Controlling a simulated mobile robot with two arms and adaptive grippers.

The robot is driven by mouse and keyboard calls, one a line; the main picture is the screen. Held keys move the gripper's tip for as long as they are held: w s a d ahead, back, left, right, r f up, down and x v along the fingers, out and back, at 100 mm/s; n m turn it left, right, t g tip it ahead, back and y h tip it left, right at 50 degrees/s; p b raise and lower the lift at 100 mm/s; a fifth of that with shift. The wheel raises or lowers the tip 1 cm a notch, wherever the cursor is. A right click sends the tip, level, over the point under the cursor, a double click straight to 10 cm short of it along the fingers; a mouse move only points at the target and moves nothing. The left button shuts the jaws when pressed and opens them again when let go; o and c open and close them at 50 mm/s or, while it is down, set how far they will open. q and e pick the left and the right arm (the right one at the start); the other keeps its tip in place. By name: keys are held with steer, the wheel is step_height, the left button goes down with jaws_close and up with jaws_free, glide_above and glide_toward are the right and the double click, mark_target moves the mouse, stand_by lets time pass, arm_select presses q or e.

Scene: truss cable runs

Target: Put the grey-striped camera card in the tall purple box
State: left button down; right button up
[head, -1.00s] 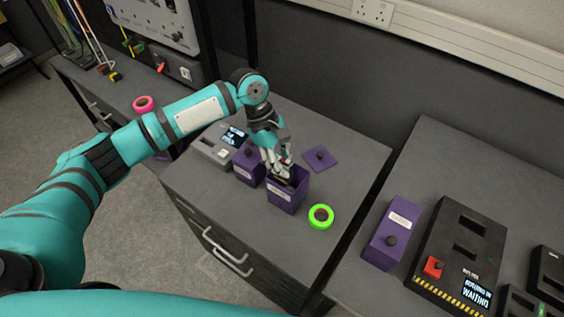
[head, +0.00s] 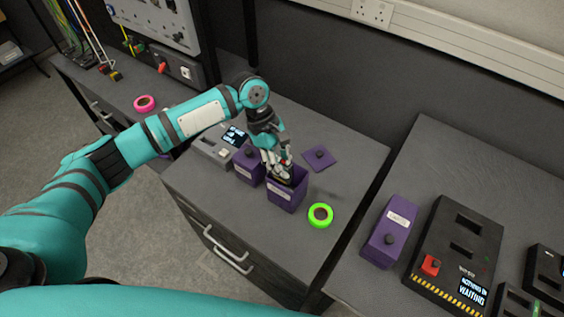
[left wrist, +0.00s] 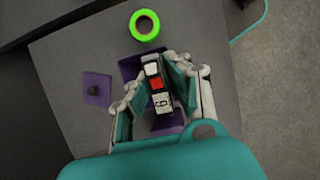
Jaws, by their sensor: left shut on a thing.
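My left gripper (head: 283,177) points down into the mouth of an open purple box (head: 286,195). It is shut on a small dark card (left wrist: 157,88) with pale end patches and a red patch, which shows between the fingers in the left wrist view. Its grey stripe cannot be made out. The fingers and card cover much of the opening; the box's purple wall (left wrist: 129,68) shows around them. I cannot tell whether the card touches the box floor. The box's flat purple lid (head: 320,158) with a black knob lies apart behind it. My right gripper is out of sight.
A closed purple box (head: 246,166) stands close on the left, beside a grey device (head: 218,150) with a screen. A green tape ring (head: 320,215) lies to the right. Another purple box (head: 389,232) and a black console (head: 457,250) are on the right bench.

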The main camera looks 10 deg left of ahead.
arm_select(q)
steer(key=shift+f, duration=0.2)
steer(key=shift+f, duration=1.1)
stand_by(0.4)
steer(key=shift+f, duration=0.35)
steer(key=shift+f, duration=0.5)
steer(key=c, duration=1.2)
jaws_free()
steer(key=shift+c, duration=1.2)
